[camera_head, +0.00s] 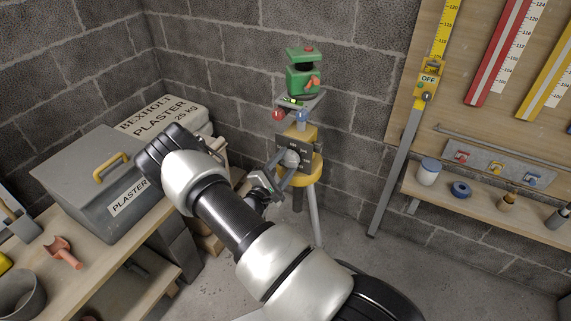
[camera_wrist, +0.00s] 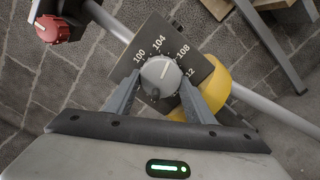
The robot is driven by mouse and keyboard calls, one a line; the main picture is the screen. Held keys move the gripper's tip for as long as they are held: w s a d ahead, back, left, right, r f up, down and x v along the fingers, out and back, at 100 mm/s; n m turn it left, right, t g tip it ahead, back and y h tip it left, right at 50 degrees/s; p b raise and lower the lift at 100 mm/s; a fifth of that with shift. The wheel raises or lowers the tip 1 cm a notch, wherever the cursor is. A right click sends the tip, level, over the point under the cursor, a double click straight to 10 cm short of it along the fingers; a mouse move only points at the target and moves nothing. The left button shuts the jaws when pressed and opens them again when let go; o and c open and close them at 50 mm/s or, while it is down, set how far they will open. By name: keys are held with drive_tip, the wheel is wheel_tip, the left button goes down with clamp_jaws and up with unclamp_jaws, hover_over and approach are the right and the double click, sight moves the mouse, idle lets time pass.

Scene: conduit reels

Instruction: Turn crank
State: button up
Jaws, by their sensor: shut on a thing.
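The tripod stand (camera_head: 313,215) stands by the block wall with a green laser level (camera_head: 303,80) on top. Its round grey crank knob (camera_wrist: 160,73) sits on a dark dial plate (camera_wrist: 192,62) marked from 100 to 112. The white pointer line on the knob points up and slightly right, near 104. My gripper (camera_wrist: 160,88) has one finger on each side of the knob and is shut on it. In the head view the gripper (camera_head: 278,178) reaches the stand from the lower left, and my arm hides part of the stand's lower side.
A red knob (camera_head: 278,114) and a blue knob (camera_head: 302,117) sit above the dial. A grey plaster box (camera_head: 85,185) and plaster bag (camera_head: 165,115) stand left. A yellow-headed staff (camera_head: 405,150) leans right, beside a shelf (camera_head: 480,207). Some floor is clear below.

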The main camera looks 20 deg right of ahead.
idle(0.3)
drive_tip(key=o, duration=1.1)
drive_tip(key=shift+c, duration=0.2)
drive_tip(key=shift+a, duration=0.15)
drive_tip(key=p+v, duration=0.1)
drive_tip(key=v, duration=1.6)
drive_tip(key=shift+s, duration=0.15)
